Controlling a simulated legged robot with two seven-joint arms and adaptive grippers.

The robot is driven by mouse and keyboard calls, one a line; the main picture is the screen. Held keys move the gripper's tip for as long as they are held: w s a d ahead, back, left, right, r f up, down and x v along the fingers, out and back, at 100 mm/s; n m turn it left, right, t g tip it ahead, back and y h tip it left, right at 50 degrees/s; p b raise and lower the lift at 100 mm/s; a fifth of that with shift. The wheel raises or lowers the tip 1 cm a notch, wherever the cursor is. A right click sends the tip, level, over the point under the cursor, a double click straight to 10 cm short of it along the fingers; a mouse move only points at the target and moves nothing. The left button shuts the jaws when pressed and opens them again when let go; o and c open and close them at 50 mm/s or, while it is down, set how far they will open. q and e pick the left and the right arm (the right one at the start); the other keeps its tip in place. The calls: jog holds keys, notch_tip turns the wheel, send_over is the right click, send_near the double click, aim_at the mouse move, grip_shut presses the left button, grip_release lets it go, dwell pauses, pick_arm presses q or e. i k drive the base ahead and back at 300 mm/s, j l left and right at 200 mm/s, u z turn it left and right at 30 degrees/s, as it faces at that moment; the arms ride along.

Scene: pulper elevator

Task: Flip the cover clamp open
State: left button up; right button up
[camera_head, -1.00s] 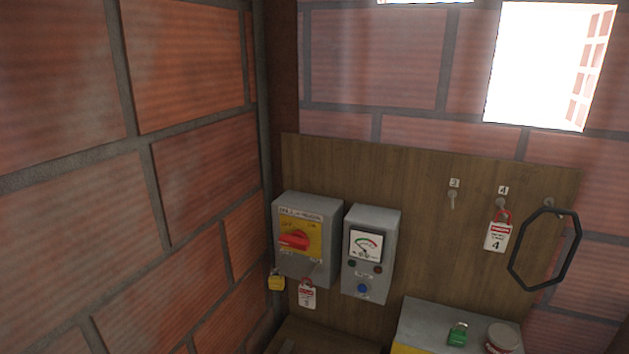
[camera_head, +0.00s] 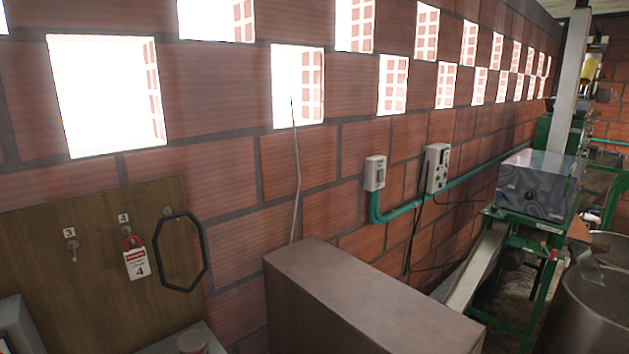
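I cannot make out a cover clamp in this view. A machine with a grey, shiny boxy cover (camera_head: 537,184) on a green frame (camera_head: 527,322) stands at the right. Any clamp on it is too small or hidden to tell. Neither of my grippers is in view.
A brown box-shaped block (camera_head: 365,310) stands in the foreground. A wooden board (camera_head: 90,285) with hooks, a red-and-white tag (camera_head: 137,263) and a black ring (camera_head: 204,252) hangs at left. Grey boxes (camera_head: 437,168) and green conduit (camera_head: 465,180) run along the brick wall. A metal drum (camera_head: 595,310) is at right.

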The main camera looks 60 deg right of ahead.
aim_at(568, 180)
jog(key=z, duration=3.55)
